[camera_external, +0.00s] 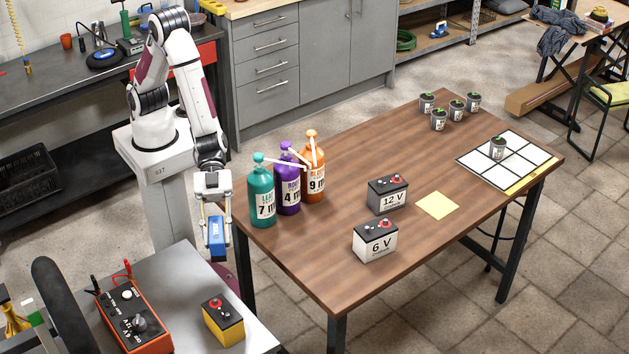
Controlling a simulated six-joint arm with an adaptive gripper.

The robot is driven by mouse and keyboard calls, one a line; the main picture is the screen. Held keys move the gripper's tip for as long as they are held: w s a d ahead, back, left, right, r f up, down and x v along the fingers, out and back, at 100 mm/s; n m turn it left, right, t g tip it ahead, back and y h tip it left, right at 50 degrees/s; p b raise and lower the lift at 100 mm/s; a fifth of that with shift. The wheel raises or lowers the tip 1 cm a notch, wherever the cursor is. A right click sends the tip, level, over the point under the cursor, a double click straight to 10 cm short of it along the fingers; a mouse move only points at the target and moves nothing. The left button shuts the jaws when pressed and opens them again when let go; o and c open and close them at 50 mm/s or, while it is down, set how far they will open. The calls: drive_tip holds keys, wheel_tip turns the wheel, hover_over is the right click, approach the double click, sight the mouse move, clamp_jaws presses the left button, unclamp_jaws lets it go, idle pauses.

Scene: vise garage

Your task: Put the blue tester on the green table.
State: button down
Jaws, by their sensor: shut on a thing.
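My gripper (215,232) points down at the left end of the brown wooden table, in the gap between that table and the grey-topped table. It is shut on a small blue object (217,252), which looks like the blue tester. The fingers hide part of it, and its details are too small to read. It hangs in the air, and nothing visible touches it from below. No table with a plainly green top shows in this view.
The grey-topped table (181,262) carries an orange-red meter (133,318) with upright leads and a yellow-black battery (223,320). Green, purple and orange bottles (262,197) stand near my gripper on the wooden table (330,262), with two batteries (375,240) beyond. Its front right is clear.

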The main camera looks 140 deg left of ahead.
drive_tip(key=s+d+f+m+g+h, duration=0.25)
drive_tip(key=d+f+m+h, duration=0.2)
drive_tip(key=d, duration=0.25)
drive_tip(key=m+g+h, duration=0.1)
drive_tip(key=m+g, duration=0.2)
drive_tip(key=g, duration=0.1)
hover_over(181, 303)
wheel_tip(181, 303, down, 6)
drive_tip(key=shift+s, duration=0.1)
drive_tip(key=shift+f, duration=0.15)
drive_tip(key=shift+f, duration=3.05)
drive_tip(key=shift+f, duration=1.85)
drive_tip(key=shift+f, duration=0.15)
drive_tip(key=c, duration=1.6)
unclamp_jaws()
drive_tip(key=shift+c, duration=0.2)
